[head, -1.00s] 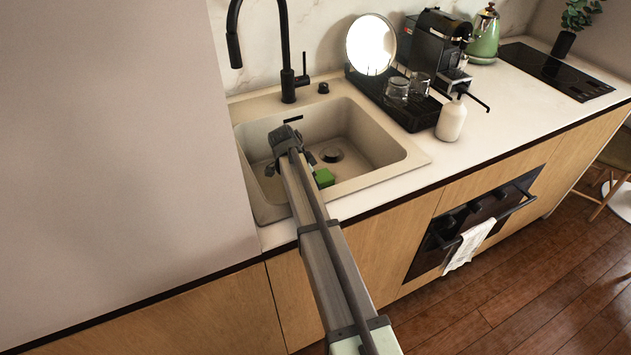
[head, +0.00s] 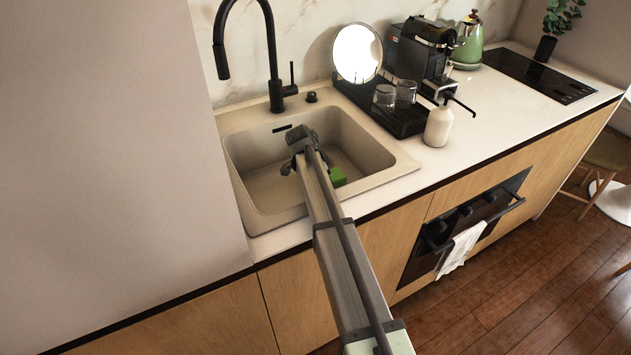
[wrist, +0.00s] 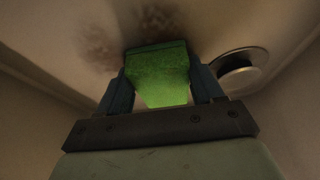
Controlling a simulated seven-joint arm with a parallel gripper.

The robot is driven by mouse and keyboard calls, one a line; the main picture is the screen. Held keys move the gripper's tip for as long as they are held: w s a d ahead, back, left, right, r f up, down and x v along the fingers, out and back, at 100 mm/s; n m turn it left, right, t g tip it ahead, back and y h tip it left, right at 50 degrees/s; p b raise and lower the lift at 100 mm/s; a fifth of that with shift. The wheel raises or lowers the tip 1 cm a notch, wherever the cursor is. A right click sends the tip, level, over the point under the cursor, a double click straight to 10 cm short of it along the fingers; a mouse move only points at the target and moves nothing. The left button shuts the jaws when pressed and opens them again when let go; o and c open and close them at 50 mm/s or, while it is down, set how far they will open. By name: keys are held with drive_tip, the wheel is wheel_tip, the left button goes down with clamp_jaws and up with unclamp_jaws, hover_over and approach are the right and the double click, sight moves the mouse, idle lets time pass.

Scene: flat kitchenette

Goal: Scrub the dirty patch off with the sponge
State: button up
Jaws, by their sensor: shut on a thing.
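A green sponge (wrist: 160,72) is between the two fingers of my gripper (wrist: 162,85) in the wrist view. The gripper is shut on it. In the head view the sponge (head: 337,177) shows as a small green piece beside the end of my arm, inside the beige sink (head: 262,186). My arm hides most of the gripper there. The dirty patch (wrist: 100,42) is a brownish, blotchy stain on the sink's surface, beyond and left of the sponge in the wrist view. A fainter dark smudge (wrist: 158,18) lies above the sponge. I cannot tell whether the sponge touches the surface.
A round metal drain (wrist: 243,68) is right of the sponge. A black faucet (head: 275,60) stands behind the sink. A black drying rack (head: 400,118) with glasses and a white bottle (head: 438,127) stand on the counter to the right. A wall panel (head: 110,150) closes off the left.

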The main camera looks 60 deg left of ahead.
drive_tip(key=shift+w, duration=1.25)
drive_tip(key=shift+w+r, duration=0.1)
drive_tip(key=shift+r, duration=3.9)
